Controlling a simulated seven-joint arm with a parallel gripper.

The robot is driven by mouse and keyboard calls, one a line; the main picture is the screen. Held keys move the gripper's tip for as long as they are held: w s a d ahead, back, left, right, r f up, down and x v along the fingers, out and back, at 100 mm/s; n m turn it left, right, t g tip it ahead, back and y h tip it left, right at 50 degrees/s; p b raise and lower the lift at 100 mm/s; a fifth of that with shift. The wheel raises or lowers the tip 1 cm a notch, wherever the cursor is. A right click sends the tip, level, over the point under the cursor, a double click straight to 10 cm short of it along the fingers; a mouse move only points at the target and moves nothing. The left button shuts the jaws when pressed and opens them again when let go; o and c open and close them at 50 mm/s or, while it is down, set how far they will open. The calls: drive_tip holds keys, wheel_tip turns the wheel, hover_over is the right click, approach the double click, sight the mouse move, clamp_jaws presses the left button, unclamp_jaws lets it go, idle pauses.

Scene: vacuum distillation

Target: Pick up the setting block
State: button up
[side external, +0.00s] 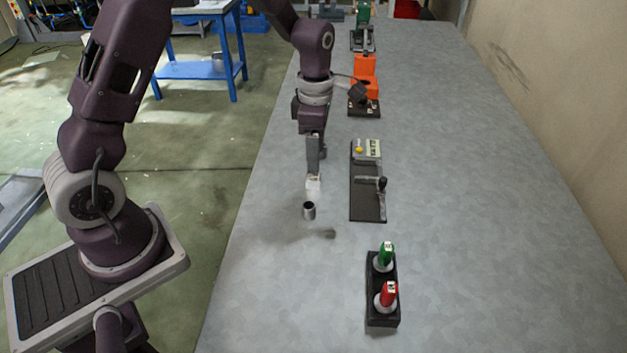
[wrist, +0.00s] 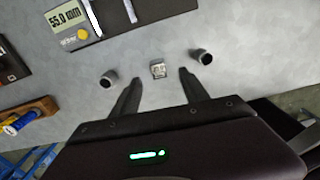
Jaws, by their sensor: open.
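A small pale block with dark marks on its top (wrist: 158,69), which looks like the setting block, lies on the grey table in the wrist view. My gripper (wrist: 159,76) is open, with one dark finger on each side of the block's line and the block just ahead between the tips. In the side view my gripper (side external: 314,174) points down, low over the table. A pale piece (side external: 313,185) shows right at its tips and looks like the same block. I cannot tell whether the fingers touch it.
Short metal cylinders stand on either side of the block, one left (wrist: 108,80) and one right (wrist: 202,57). A black stand holds green and red handles (side external: 382,318). Orange equipment (side external: 366,75) stands farther back.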

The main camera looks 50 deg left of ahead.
sight(314, 176)
drive_tip(key=f, duration=0.7)
drive_tip(key=shift+a+f, duration=0.3)
drive_tip(key=shift+a, duration=0.05)
clamp_jaws()
